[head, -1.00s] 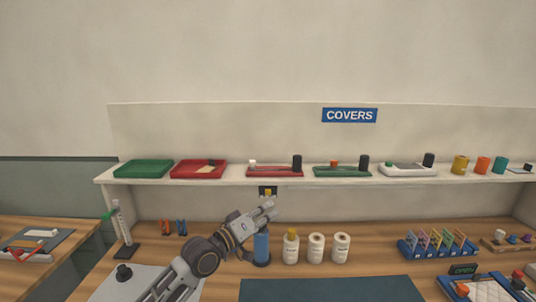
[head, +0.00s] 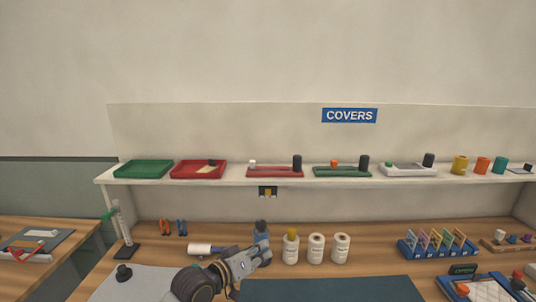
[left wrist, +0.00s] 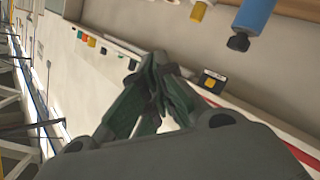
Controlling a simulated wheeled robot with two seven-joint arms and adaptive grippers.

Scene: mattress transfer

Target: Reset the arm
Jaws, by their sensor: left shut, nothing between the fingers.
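My left gripper (head: 262,257) is low over the wooden bench in the head view, its arm coming up from the bottom edge. Its fingers are shut with nothing between them; in the left wrist view the fingertips (left wrist: 160,62) meet. The gripper overlaps the lower part of a blue cylinder with a dark top (head: 261,230); I cannot tell whether they touch. A blue cylinder with a black end (left wrist: 254,17) also shows at the top right of the left wrist view. My right gripper is not in view.
Three white bottles (head: 316,249) stand right of the gripper. A white roll (head: 199,249) lies to its left. A dark blue mat (head: 340,290) lies in front. Above runs a white shelf (head: 225,183) with trays and a COVERS sign (head: 349,115). A colored rack (head: 438,244) stands at right.

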